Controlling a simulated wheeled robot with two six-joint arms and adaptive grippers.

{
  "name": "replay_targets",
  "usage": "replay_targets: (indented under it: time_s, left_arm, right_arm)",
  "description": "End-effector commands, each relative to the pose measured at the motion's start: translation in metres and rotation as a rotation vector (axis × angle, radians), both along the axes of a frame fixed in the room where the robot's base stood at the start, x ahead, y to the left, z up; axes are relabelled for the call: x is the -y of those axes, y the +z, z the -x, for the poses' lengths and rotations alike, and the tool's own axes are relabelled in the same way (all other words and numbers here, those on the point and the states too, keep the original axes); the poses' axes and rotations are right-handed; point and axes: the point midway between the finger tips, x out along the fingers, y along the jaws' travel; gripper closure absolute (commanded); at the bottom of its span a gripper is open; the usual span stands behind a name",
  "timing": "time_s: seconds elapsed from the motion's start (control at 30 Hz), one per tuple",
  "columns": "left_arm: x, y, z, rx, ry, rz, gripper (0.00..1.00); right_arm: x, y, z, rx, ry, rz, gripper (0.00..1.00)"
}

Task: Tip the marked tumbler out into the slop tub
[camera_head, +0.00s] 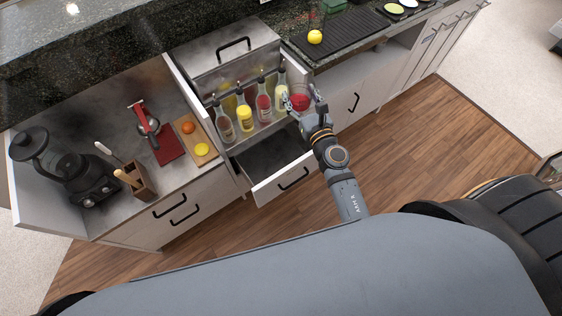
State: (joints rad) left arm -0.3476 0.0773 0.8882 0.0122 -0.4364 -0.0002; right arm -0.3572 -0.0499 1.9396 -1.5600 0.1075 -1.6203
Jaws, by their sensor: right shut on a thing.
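My right gripper (303,97) reaches in from the lower right and is shut on a red-looking tumbler (300,102). Its fingers are on either side of the tumbler, in front of the right end of the bottle rack. The tumbler's mark cannot be made out, and I cannot tell how far it is tilted. I cannot identify the slop tub; a green container (333,5) at the top edge is partly cut off. My left gripper is not in view.
Several bottles (244,118) stand in the rack left of the gripper. An open drawer (285,179) juts out below. A blender (75,170), red juicer (150,135) and fruit board (193,137) stand left. A dark ribbed mat (350,38) holds a yellow fruit (315,37).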

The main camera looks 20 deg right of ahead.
Motion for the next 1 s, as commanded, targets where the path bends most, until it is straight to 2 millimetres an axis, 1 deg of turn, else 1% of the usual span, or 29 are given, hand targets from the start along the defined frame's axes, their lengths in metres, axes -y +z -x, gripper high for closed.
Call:
replay_targets:
  time_s: [0.03,0.2,0.37,0.5,0.7,0.9,1.0]
  left_arm:
    - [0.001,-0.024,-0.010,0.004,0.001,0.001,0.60]
    - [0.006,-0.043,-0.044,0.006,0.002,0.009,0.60]
    - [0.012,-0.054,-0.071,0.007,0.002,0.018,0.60]
    - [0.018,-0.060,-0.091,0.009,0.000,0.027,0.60]
    - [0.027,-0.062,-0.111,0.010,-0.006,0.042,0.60]
    - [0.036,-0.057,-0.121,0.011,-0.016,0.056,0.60]
    - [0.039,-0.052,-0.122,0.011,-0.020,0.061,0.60]
  right_arm:
    - [0.002,-0.030,-0.003,0.005,0.018,0.003,0.78]
    - [0.007,-0.077,-0.013,0.012,0.076,0.001,0.78]
    - [0.014,-0.120,-0.022,0.013,0.127,0.000,0.78]
    - [0.023,-0.158,-0.029,0.012,0.167,0.002,0.78]
    - [0.037,-0.209,-0.040,0.006,0.219,0.004,0.78]
    - [0.054,-0.254,-0.051,-0.003,0.262,0.008,0.78]
    - [0.061,-0.269,-0.055,-0.005,0.277,0.010,0.78]
